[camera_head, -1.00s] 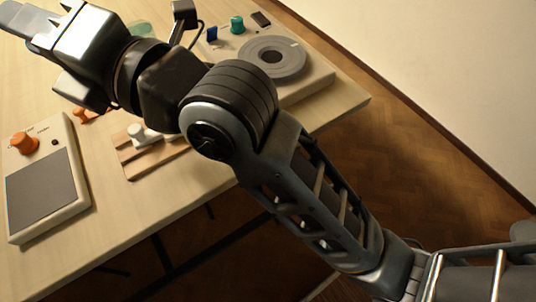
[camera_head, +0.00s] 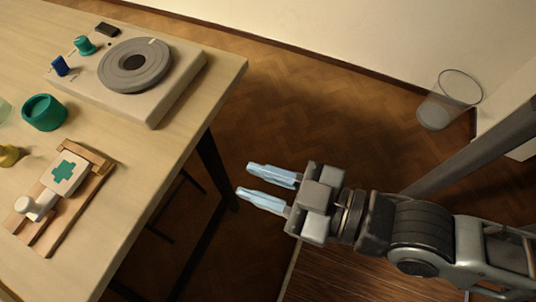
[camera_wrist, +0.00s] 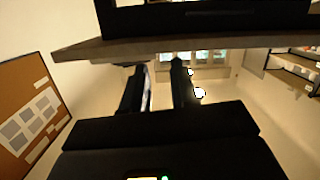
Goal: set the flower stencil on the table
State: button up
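A white plate with a green, flower-like cross shape (camera_head: 64,173), which may be the flower stencil, lies on a wooden frame (camera_head: 84,197) at the left of the head view. The frame rests on the pale wooden table (camera_head: 150,180). My gripper (camera_head: 244,180) is off the table's right side, over the floor. Its two light blue fingers are apart with nothing between them. The wrist view shows both fingers (camera_wrist: 160,72) apart and empty, with the table's edge (camera_wrist: 180,42) above them.
A turntable device (camera_head: 160,90) stands at the table's far right corner. A teal cup (camera_head: 43,112) and a white-knobbed tool (camera_head: 33,207) are near the frame. The floor between table and wall is clear.

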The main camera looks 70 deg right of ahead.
jog(key=s+d+m+g, duration=0.1)
jog(key=s+d, duration=0.4)
jog(key=s, duration=0.2)
jog(key=shift+s, duration=0.35)
jog(key=shift+d, duration=0.1)
dwell(0.5)
